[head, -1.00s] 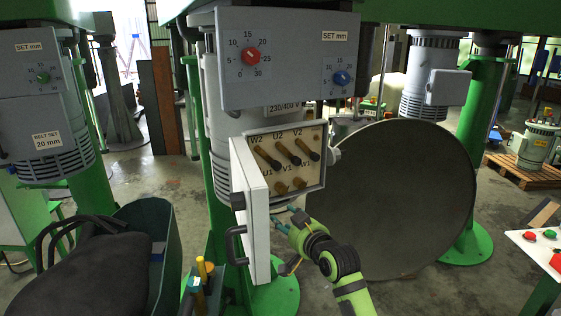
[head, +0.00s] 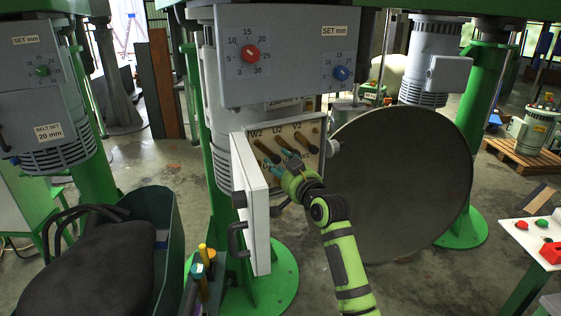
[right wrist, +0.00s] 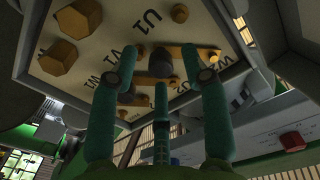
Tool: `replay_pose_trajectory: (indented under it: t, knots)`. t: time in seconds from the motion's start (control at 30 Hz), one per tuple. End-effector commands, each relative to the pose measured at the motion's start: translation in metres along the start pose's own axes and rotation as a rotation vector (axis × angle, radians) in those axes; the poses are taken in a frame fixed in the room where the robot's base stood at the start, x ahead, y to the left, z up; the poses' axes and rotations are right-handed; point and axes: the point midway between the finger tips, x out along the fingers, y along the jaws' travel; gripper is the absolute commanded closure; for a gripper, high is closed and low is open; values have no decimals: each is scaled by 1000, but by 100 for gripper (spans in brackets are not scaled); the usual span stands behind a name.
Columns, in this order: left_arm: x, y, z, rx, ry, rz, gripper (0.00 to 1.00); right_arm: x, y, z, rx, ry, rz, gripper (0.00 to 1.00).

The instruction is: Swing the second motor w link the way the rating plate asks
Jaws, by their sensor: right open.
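The open terminal box (head: 315,128) under the grey control panel has a cream board labelled W2, U2, V2 along the top. Brass links slant down to the right from that row: the W2 link (head: 264,152), the U2 link (head: 284,147) and the V2 link (head: 305,140). My right gripper (head: 277,160) is open, its teal fingers in front of the board's lower part. In the right wrist view the open fingers (right wrist: 165,85) stand around a dark knob (right wrist: 165,62) near brass bars; contact is unclear. The rating label (head: 287,104) is partly hidden. My left gripper is out of view.
The box's white door (head: 251,210) hangs open to the left of my right arm, with a dark handle. A large dark disc (head: 405,185) stands close on the right. A green bin (head: 152,215) holds a black bag at lower left.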

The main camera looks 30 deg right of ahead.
Motion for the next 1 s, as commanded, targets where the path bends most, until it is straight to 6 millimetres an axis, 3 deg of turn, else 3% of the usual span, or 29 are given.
replay_pose_trajectory:
  t: [0.17,0.2,0.3,1.0]
  knots:
    - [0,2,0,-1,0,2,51,0,0,0,0,0,0,53]
    - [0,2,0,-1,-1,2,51,0,0,1,0,0,0,61]
    - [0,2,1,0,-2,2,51,0,0,1,0,0,0,100]
    - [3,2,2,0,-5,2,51,5,2,1,-13,-3,1,100]
